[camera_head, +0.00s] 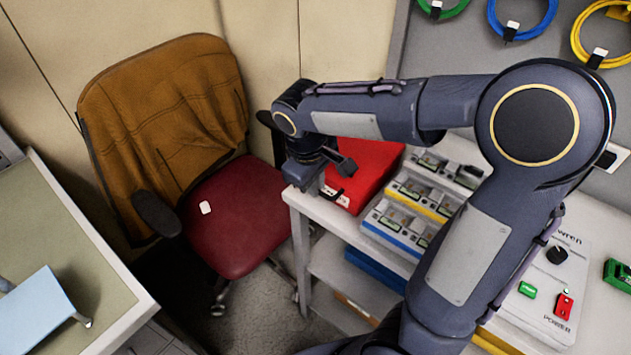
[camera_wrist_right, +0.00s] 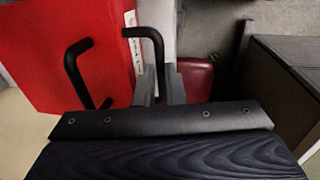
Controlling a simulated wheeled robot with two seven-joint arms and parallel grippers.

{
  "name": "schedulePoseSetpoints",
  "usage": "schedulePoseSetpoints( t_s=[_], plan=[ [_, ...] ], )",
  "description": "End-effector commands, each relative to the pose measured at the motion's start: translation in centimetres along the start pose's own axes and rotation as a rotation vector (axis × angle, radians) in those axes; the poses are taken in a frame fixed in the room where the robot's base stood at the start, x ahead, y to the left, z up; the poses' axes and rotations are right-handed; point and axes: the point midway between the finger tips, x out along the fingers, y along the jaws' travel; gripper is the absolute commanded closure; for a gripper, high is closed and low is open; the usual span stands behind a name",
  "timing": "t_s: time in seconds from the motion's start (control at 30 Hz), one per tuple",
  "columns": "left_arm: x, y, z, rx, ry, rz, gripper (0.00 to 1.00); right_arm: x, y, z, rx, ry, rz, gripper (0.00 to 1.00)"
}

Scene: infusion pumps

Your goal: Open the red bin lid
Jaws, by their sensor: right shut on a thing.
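The red bin (camera_head: 368,165) stands at the left end of the white bench, partly hidden behind my right arm. Its red lid (camera_wrist_right: 60,60) looks down in the head view; a white label strip (camera_wrist_right: 131,38) runs along its edge in the wrist view. Black bent handle bars show there, one at the left and one at the middle. My right gripper (camera_head: 325,180) is at the bin's front left corner. In the wrist view its grey fingers (camera_wrist_right: 160,88) are closed around the middle black handle (camera_wrist_right: 150,34). My left gripper is not in view.
Trays of small parts (camera_head: 405,220) stand right of the bin. A power panel (camera_head: 545,270) lies further right. A chair with a red seat (camera_head: 235,215) and a brown jacket stands left of the bench. Coloured cables (camera_head: 522,18) hang behind.

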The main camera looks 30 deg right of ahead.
Motion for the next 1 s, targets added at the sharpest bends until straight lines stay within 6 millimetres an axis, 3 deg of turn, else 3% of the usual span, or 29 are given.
schedulePoseSetpoints(
  t_s=[0.17, 0.27, 0.6, 0.7, 0.83, 1.0],
  plan=[
    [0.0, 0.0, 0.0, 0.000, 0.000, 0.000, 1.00, -0.1, -0.2, 0.0, -0.001, 0.001, 0.000, 1.00],
    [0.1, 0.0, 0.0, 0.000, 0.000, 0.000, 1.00, -0.3, -1.5, -0.2, -0.006, 0.003, -0.001, 1.00],
    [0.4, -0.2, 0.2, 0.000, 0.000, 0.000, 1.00, -2.0, -10.9, -0.3, -0.009, 0.004, 0.001, 1.00],
    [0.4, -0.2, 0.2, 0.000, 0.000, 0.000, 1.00, -2.4, -12.8, -0.4, -0.006, 0.004, 0.000, 1.00],
    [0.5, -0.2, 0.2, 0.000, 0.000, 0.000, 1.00, -2.6, -14.1, -0.3, -0.002, 0.005, 0.000, 1.00],
    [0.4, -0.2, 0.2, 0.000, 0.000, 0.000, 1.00, -2.7, -14.3, -0.3, 0.000, 0.005, 0.000, 1.00]
  ],
)
